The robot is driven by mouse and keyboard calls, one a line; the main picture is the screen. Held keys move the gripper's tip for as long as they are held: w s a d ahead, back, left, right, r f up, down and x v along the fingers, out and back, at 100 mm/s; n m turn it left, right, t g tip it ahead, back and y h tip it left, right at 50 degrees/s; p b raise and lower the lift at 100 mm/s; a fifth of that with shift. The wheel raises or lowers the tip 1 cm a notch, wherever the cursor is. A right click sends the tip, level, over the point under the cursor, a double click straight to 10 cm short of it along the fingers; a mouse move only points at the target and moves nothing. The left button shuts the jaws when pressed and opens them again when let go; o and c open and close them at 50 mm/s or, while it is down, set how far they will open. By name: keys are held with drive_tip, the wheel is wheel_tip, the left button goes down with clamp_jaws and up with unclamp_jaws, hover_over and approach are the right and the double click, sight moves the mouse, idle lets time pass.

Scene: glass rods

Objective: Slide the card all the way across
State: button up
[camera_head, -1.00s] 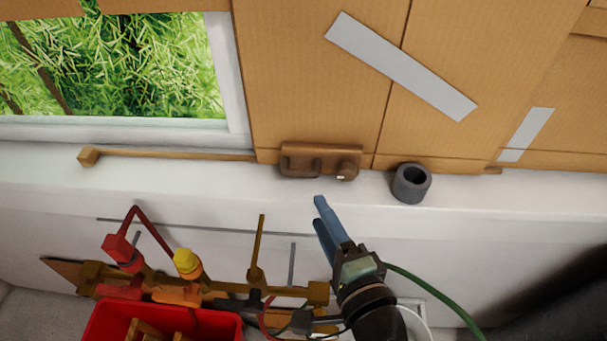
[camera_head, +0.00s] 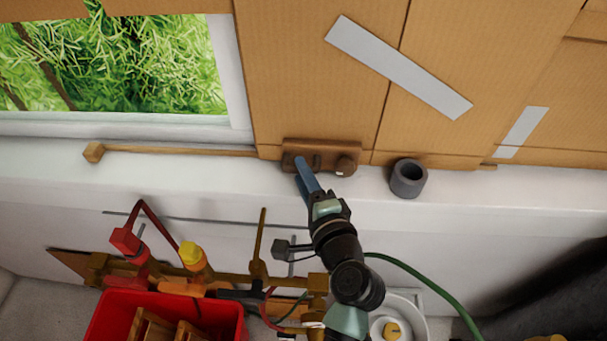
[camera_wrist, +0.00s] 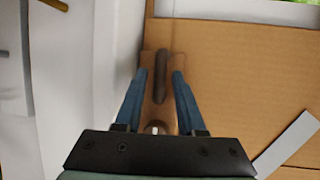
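The card is a tan cardboard panel (camera_head: 310,80) standing at the right of the window; it also fills the right of the wrist view (camera_wrist: 240,80). A brown block with a dark raised handle (camera_head: 345,165) sits at its lower edge. In the wrist view the handle (camera_wrist: 161,85) lies between my fingers. My gripper (camera_head: 301,168) has two blue fingers at the left part of the block. They are spread apart, one on each side of the handle, with gaps visible (camera_wrist: 160,73). I cannot tell how deep they reach.
A wooden rod (camera_head: 175,151) lies along the white sill (camera_head: 60,180), left of the block. A grey cup (camera_head: 409,179) stands to the right. Below are a red bin (camera_head: 105,315) and a pipe rack with red and yellow valves (camera_head: 195,258).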

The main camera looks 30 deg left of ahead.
clamp_jaws()
idle(1.2)
